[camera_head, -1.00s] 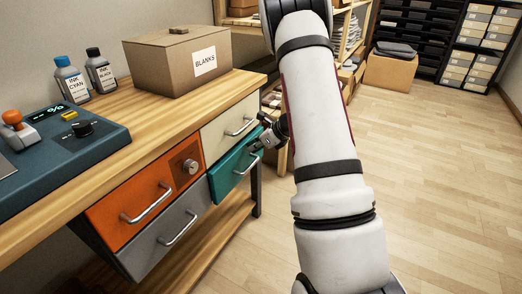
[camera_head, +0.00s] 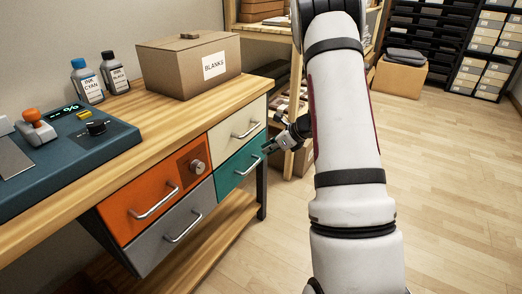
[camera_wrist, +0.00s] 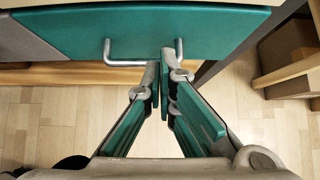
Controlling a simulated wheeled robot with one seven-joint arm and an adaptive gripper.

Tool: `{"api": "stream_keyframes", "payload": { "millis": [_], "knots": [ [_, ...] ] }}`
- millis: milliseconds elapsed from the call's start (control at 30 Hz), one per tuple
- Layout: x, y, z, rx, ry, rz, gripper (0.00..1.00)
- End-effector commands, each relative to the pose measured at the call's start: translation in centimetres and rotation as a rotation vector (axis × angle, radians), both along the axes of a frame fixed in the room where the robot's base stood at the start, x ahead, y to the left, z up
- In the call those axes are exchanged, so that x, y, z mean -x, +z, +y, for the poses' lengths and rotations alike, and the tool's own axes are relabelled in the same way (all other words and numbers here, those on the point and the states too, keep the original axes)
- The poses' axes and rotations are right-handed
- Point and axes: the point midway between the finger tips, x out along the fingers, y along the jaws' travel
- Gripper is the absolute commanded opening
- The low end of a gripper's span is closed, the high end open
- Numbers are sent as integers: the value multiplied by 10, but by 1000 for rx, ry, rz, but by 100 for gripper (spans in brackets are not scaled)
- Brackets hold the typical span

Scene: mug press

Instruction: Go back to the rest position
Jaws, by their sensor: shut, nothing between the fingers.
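My gripper (camera_head: 267,148) is shut and empty, just in front of the right end of the teal drawer (camera_head: 230,169). In the wrist view its fingertips (camera_wrist: 160,82) meet close to the right end of the drawer's metal handle (camera_wrist: 126,63). The handle is not between the fingers, and I cannot tell whether a finger touches it. The teal drawer looks closed, in line with the cream drawer (camera_head: 224,137) above it. My white arm reaches forward through the right half of the head view.
The wooden bench (camera_head: 110,184) carries a blanks box (camera_head: 170,73), ink bottles (camera_head: 87,84) and a blue press (camera_head: 62,158). Orange (camera_head: 122,214) and grey (camera_head: 158,254) drawers are at left. Shelving stands behind my arm. The floor (camera_head: 455,190) at right is clear.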

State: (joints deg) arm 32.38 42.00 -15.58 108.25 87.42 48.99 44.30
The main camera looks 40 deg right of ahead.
Motion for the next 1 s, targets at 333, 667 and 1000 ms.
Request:
{"api": "stream_keyframes", "payload": {
  "millis": [333,667,1000],
  "knots": [
    [43,46,-16,-1,-3,2,0],
    [50,52,-19,0,-1,3,0],
    [46,115,60,90,296,-67,0]
  ]
}}
